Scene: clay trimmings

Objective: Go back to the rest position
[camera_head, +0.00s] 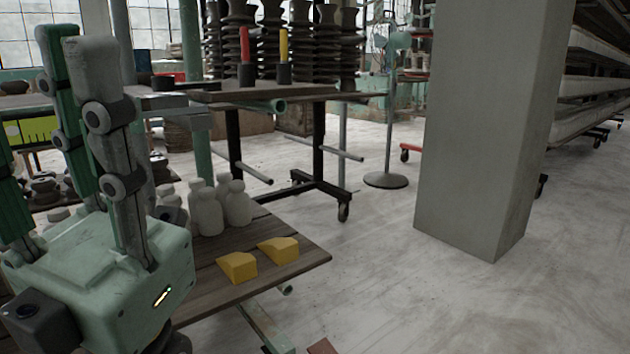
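My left gripper (62,135) stands large at the left, fingers pointing up, its pale green body (105,280) in front of the low wooden table (215,262). The gripper looks open. My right gripper is not in view.
Two yellow wedges (238,267) (279,250) and several white bottles (207,212) are on the table. Behind, red (244,45) and yellow (283,46) upright handles stand on a wheeled bench (320,93). A grey pillar (482,130) stands right; the floor (400,290) before it is clear.

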